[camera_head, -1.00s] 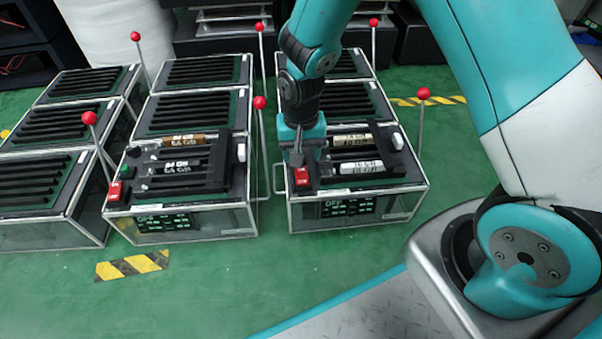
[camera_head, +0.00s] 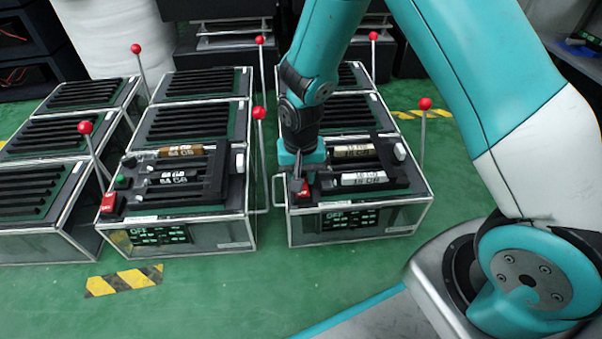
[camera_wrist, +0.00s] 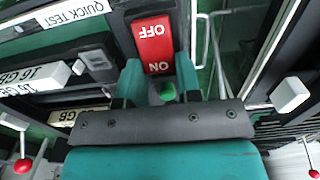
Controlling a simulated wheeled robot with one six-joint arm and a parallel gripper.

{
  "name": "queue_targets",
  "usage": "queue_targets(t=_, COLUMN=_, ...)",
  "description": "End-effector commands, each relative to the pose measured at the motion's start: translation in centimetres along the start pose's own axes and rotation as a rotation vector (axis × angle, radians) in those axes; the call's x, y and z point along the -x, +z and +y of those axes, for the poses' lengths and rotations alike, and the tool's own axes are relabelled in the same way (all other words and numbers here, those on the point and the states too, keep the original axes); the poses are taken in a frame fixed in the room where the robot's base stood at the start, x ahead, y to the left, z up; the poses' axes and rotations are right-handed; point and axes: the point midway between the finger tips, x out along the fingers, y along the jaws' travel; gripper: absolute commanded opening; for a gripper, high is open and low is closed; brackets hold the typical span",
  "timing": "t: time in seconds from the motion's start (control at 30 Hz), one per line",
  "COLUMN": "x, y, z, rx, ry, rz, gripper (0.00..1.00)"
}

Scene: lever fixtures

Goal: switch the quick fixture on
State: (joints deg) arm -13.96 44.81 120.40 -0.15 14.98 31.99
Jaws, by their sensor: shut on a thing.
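The fixture (camera_head: 350,222) under my gripper is the right front one; its front display (camera_head: 338,220) reads OFF. In the wrist view a label (camera_wrist: 72,14) on it reads QUICK TEST. Its red rocker switch (camera_head: 303,194) is at the front left corner of its top; in the wrist view the switch (camera_wrist: 153,42) is marked OFF and ON. A green button (camera_wrist: 167,92) shows between the fingers.
Green floor is free in front.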

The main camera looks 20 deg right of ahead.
Motion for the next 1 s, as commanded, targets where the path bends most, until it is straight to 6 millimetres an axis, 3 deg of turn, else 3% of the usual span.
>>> queue_targets(t=0.3, x=0.09, y=-0.26, z=0.07, rx=-0.002, ry=0.001, rz=-0.113, gripper=0.08)
queue_targets(t=0.63, x=-0.24, y=-0.23, z=0.08, rx=0.0, ry=0.002, rz=-0.123, gripper=0.08)
queue_targets(t=0.67, x=-0.24, y=-0.23, z=0.09, rx=0.0, ry=0.002, rz=-0.123, gripper=0.39)
queue_targets(t=0.73, x=-0.24, y=-0.23, z=0.08, rx=0.0, ry=0.001, rz=-0.123, gripper=0.55)
queue_targets(t=1.0, x=-0.21, y=-0.24, z=0.05, rx=0.0, ry=0.001, rz=-0.122, gripper=0.57)
